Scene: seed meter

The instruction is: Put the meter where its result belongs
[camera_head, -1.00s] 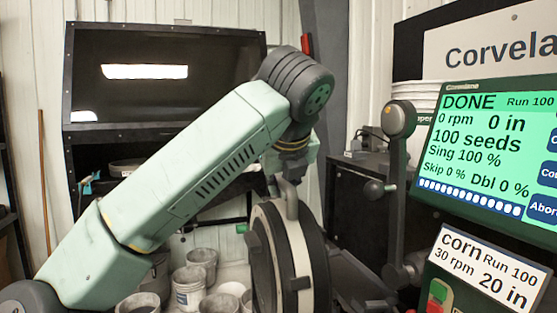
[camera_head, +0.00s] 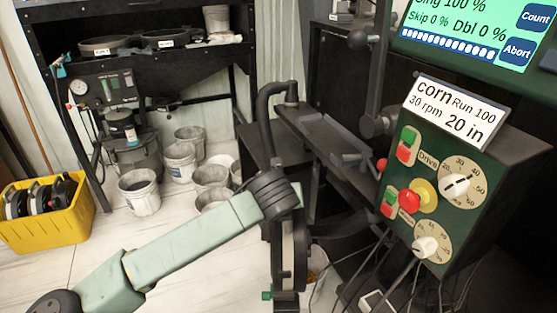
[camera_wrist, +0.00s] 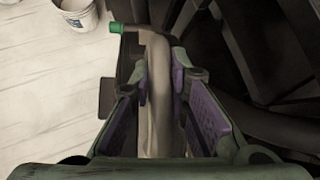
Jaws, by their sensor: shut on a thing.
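The meter (camera_head: 293,250) is a dark disc with a pale band, seen nearly edge-on below my arm's wrist in the head view. My gripper (camera_wrist: 161,78) is shut on the meter, its purple-padded fingers on both sides of a pale curved part (camera_wrist: 159,105) in the wrist view. A green knob (camera_wrist: 116,28) shows beside it. The meter hangs upright in front of the black test stand (camera_head: 320,130). The screen (camera_head: 465,32) reads Sing 100 %, Skip 0 %, Dbl 0 %; its top is cut off. My arm hides the meter's upper part.
A yellow crate (camera_head: 50,233) with several dark discs stands on the floor at left. A black shelf (camera_head: 190,55) at the back holds two labelled round trays (camera_head: 105,45). Several buckets (camera_head: 140,193) stand on the floor. The control box (camera_head: 440,185) and cables are at right.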

